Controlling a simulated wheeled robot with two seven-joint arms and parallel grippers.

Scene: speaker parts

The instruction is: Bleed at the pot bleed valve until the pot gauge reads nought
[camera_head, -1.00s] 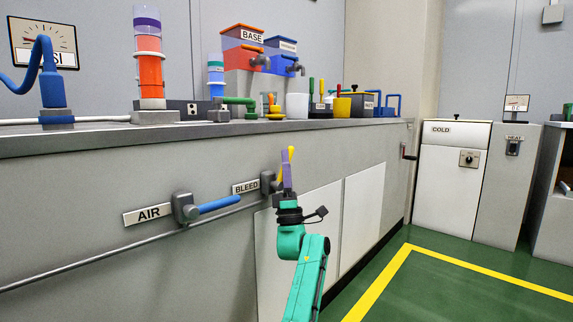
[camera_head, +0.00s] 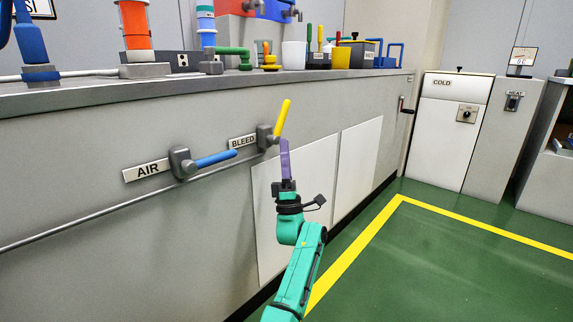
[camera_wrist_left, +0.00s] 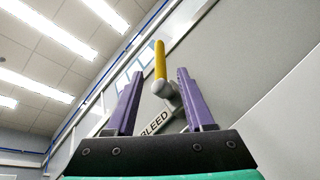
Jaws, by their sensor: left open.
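The bleed valve (camera_head: 265,137) is a grey body on the bench front beside the BLEED label (camera_head: 242,142). Its yellow lever (camera_head: 283,118) points up, leaning slightly right. My left gripper (camera_head: 285,145) has purple fingers and shows just below the lever in the head view. In the left wrist view the open fingers (camera_wrist_left: 160,76) stand either side of the yellow lever (camera_wrist_left: 160,58), which appears beyond them, not gripped. My right gripper is not in view.
A blue AIR lever (camera_head: 215,158) sits left of the bleed valve, with a pipe (camera_head: 100,215) below. Colored vessels and tools stand on the bench top (camera_head: 120,88). White panels (camera_head: 358,165) lie behind my arm. Green floor (camera_head: 450,250) is open at right.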

